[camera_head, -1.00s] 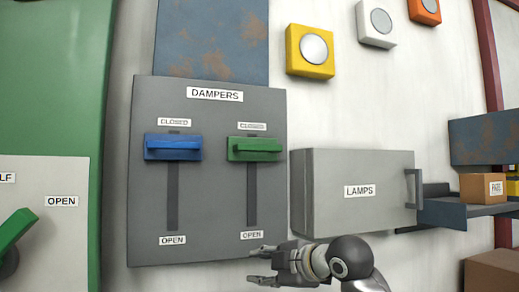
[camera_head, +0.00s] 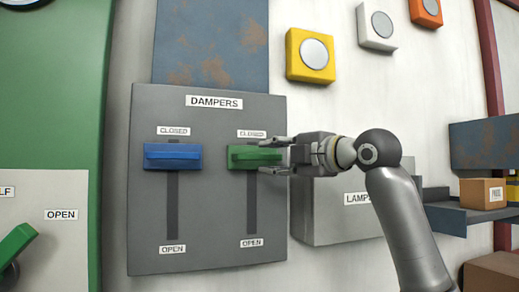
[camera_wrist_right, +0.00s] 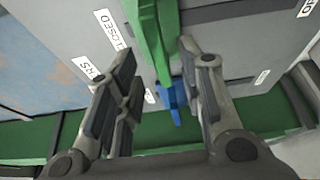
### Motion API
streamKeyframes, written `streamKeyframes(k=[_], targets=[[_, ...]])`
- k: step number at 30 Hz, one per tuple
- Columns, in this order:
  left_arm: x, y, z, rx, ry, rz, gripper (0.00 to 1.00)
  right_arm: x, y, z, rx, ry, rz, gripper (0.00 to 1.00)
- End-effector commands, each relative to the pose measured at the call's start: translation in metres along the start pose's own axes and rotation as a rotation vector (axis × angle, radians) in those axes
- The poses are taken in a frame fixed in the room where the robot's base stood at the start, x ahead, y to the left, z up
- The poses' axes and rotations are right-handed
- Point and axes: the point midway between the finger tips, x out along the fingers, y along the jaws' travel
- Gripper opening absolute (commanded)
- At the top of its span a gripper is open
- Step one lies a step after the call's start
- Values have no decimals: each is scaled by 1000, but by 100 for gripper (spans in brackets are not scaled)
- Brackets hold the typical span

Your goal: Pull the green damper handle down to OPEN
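The green damper handle (camera_head: 250,157) is at the top of its slot, by the CLOSED label, on the grey DAMPERS panel (camera_head: 215,120). The blue handle (camera_head: 172,156) is also at the top of its slot, to its left. My right gripper (camera_head: 280,155) is at the right end of the green handle, fingers pointing left. In the right wrist view, its fingers (camera_wrist_right: 160,85) are spread apart, with the green handle (camera_wrist_right: 152,45) between their tips and a gap on the left side. The blue handle (camera_wrist_right: 172,97) shows beyond. My left gripper is not in view.
The grey LAMPS box (camera_head: 325,220) is right of the panel, partly behind my right arm. Yellow (camera_head: 309,54) and white (camera_head: 375,25) buttons are above. A green lever (camera_head: 15,243) is at far left. The green handle's slot (camera_head: 252,205) below is clear.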

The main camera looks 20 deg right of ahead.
Motion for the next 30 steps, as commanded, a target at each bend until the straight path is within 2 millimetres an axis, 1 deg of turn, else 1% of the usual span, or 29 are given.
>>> streamKeyframes(k=[1,4,9,13,21,23,27,30], targets=[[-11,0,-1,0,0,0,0,11,5,-1,2,2,-3,36],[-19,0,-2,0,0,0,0,27,4,-1,2,2,-3,36],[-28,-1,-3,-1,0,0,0,45,2,0,1,1,-1,36],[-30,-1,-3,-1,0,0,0,51,0,0,0,0,-1,36],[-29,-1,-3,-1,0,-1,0,52,0,0,0,-1,0,36],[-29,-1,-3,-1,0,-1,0,52,0,0,0,-1,0,29],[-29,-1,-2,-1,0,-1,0,52,0,0,0,-1,0,11],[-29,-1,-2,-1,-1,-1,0,52,0,0,0,-1,0,0]])
